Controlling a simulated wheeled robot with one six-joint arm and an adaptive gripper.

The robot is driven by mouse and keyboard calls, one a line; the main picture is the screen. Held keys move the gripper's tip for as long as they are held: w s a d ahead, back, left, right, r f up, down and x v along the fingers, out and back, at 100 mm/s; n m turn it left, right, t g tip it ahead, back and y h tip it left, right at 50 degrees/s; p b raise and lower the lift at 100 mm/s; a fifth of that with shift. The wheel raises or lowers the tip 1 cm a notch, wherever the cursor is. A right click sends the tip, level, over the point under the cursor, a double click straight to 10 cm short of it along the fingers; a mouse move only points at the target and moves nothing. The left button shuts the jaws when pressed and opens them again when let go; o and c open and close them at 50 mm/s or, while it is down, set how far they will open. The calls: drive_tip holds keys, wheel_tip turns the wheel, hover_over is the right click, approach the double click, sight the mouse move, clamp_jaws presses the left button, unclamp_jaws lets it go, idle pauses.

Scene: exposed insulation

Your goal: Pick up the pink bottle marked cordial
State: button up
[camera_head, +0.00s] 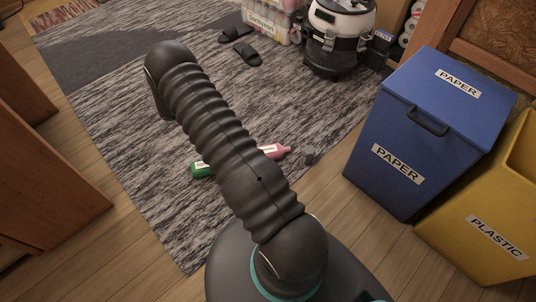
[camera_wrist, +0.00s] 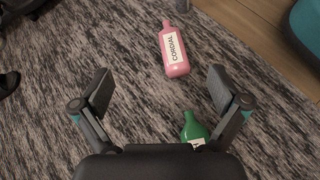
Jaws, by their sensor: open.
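The pink bottle (camera_wrist: 174,54) lies on its side on the grey rug, with a white label reading CORDIAL, and shows whole in the wrist view. In the head view the pink bottle (camera_head: 277,151) is partly hidden behind my arm. My gripper (camera_wrist: 160,90) is open and empty, its two fingers spread apart. In the wrist view the bottle lies beyond the fingertips, a little right of the middle between them, not touched. In the head view my gripper is hidden by the arm.
A green bottle (camera_wrist: 194,128) lies close to the pink one, near my right finger; it also shows in the head view (camera_head: 201,170). A blue PAPER bin (camera_head: 420,150) and yellow PLASTIC bin (camera_head: 485,235) stand right. Black slippers (camera_head: 247,53) and a vacuum (camera_head: 338,35) are at the back.

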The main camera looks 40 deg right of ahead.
sight(269, 149)
wheel_tip(269, 149, down, 14)
drive_tip(key=s+d+n+h, duration=0.2)
drive_tip(key=s+d+n, duration=0.1)
drive_tip(key=shift+g+h, duration=0.3)
drive_tip(key=x, duration=0.8)
drive_tip(key=shift+f, duration=0.35)
drive_tip(key=shift+s+p+x, duration=0.1)
drive_tip(key=shift+p+x, duration=0.1)
drive_tip(key=shift+x, duration=1.1)
drive_tip(key=shift+s+p+x, duration=0.15)
drive_tip(key=shift+x, duration=1.15)
drive_tip(key=shift+a+f, duration=0.15)
drive_tip(key=shift+a, duration=0.05)
drive_tip(key=c, duration=1)
